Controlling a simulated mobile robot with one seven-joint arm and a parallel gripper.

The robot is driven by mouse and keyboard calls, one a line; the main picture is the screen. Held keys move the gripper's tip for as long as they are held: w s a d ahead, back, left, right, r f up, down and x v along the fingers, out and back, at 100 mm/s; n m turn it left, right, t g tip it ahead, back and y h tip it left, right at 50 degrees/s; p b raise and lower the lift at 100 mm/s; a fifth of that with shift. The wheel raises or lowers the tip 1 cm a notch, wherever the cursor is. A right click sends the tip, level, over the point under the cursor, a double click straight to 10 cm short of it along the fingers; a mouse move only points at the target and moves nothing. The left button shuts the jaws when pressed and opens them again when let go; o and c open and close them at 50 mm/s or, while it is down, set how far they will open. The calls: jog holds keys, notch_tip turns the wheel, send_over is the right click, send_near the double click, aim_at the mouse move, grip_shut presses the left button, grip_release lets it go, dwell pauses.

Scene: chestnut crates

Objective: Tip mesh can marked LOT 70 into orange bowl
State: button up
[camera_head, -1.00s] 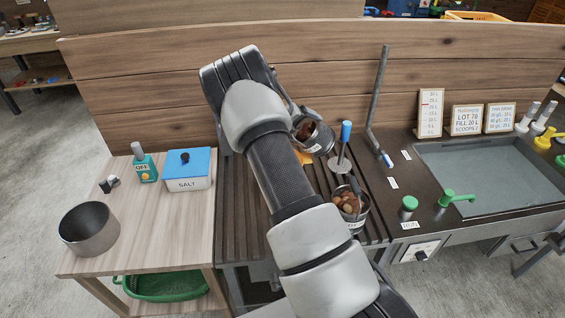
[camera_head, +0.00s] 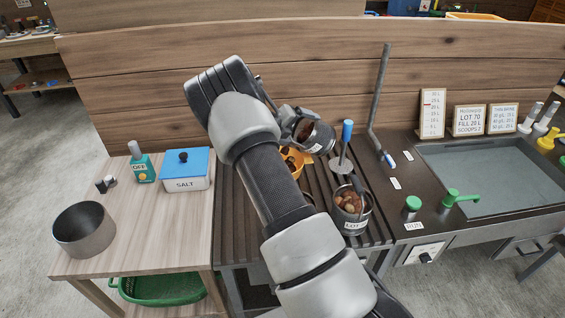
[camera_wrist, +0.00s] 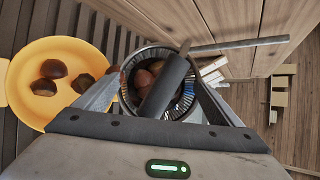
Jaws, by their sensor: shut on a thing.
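My gripper (camera_head: 284,116) is shut on a mesh can (camera_head: 318,146) with dark brown chestnuts in it. The can is held above the slatted bench, seemingly tilted; its pale label is too small to read. In the wrist view the can (camera_wrist: 188,98) sits between the fingers (camera_wrist: 160,100), with a dark handle across its mouth and chestnuts inside. The orange bowl (camera_head: 290,168) is partly hidden behind my arm, below the can. In the wrist view the bowl (camera_wrist: 60,108) lies left of the can with a few chestnuts in it.
A second labelled can (camera_head: 366,222) with chestnuts stands on the slatted bench (camera_head: 232,225). A blue-handled tool (camera_head: 346,135) stands behind it. A sink (camera_head: 490,180) is at right. A salt box (camera_head: 184,170) and a metal pot (camera_head: 85,230) are at left. A wooden wall closes the back.

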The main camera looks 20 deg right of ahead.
jog(key=shift+w+a+f+n+h+b, duration=0.1)
jog(key=shift+a+f+n+h+b, duration=0.35)
jog(key=shift+b, duration=1.05)
jog(key=shift+f+m+h+b, duration=0.1)
jog(key=shift+f+h+b, duration=0.15)
jog(key=shift+h+b, duration=0.85)
jog(key=shift+a+f+b, duration=0.3)
jog(key=shift+f+b, duration=0.1)
jog(key=shift+b, duration=0.5)
jog(key=shift+w+a+f+n+t+h+b, duration=0.15)
jog(key=shift+a+f+n+h+b, duration=0.15)
jog(key=shift+a+f+h+b, duration=0.25)
jog(key=shift+w+a+f+n+t+h+b, duration=0.15)
jog(key=shift+a+f+n+h+b, duration=0.15)
jog(key=shift+a+h+b, duration=0.35)
jog(key=shift+a+r+n+h, duration=0.25)
jog(key=shift+a+r+h, duration=0.35)
jog(key=shift+r, duration=0.2)
dwell(0.4)
jog(key=shift+w+a+f+n+t+h+b, duration=0.1)
jog(key=shift+a+n+t+h+b, duration=0.3)
jog(key=shift+h+b, duration=0.55)
dwell(0.4)
jog(key=shift+a+r+n+t+b, duration=0.2)
jog(key=shift+r+n+t+b, duration=0.1)
jog(key=shift+r+b, duration=0.1)
dwell(0.4)
